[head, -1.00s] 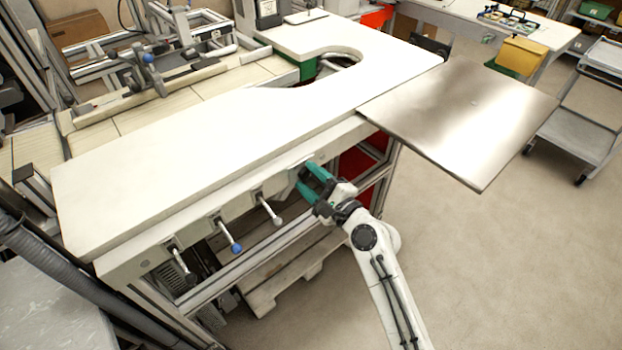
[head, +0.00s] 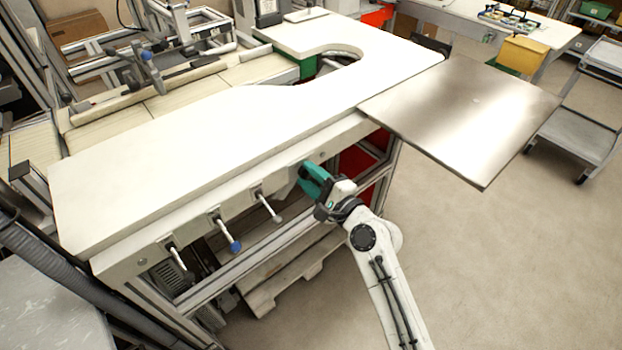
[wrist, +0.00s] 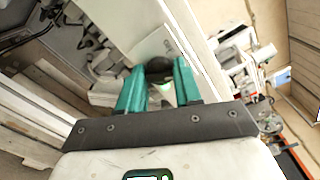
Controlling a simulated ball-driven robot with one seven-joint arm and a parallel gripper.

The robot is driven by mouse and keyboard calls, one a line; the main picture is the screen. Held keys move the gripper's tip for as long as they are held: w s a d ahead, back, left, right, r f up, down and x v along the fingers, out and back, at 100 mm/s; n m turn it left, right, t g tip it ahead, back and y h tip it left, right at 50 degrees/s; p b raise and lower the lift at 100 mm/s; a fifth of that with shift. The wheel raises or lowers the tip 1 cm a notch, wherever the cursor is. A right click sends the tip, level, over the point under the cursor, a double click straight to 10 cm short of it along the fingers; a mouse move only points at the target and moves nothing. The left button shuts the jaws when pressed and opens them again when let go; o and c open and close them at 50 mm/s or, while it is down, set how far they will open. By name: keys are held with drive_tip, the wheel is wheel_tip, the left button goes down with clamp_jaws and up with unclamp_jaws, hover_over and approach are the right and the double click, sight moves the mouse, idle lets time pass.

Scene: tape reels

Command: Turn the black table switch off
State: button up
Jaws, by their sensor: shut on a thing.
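My gripper (head: 308,175), with teal fingers, is at the front panel under the white table's edge, right of the other levers. In the wrist view its fingers (wrist: 159,82) are shut on a dark round knob (wrist: 158,66), which I take for the black table switch. In the head view the fingers largely hide this switch, and its lever's angle cannot be made out. A pale patch shows below the knob between the fingers in the wrist view.
A blue-knobbed lever (head: 235,246), a pale lever (head: 274,213) and a leftmost lever (head: 177,259) stick out of the same panel. The white tabletop (head: 200,150) overhangs them. A metal plate (head: 460,115) juts out at right. The floor at right is open.

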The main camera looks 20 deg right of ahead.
drive_tip(key=n+b, duration=0.1)
drive_tip(key=n, duration=0.1)
drive_tip(key=n+b, duration=0.1)
drive_tip(key=n, duration=0.1)
drive_tip(key=n+b, duration=0.2)
drive_tip(key=shift+f, duration=0.35)
drive_tip(key=n+b, duration=0.4)
drive_tip(key=n, duration=0.1)
drive_tip(key=shift+n, duration=0.4)
drive_tip(key=shift+r, duration=0.1)
drive_tip(key=o, duration=1)
drive_tip(key=shift+r, duration=0.1)
drive_tip(key=shift+o, duration=0.2)
drive_tip(key=v, duration=1)
drive_tip(key=shift+s+d+b, duration=0.15)
drive_tip(key=shift+s+b, duration=0.2)
drive_tip(key=shift+s, duration=0.05)
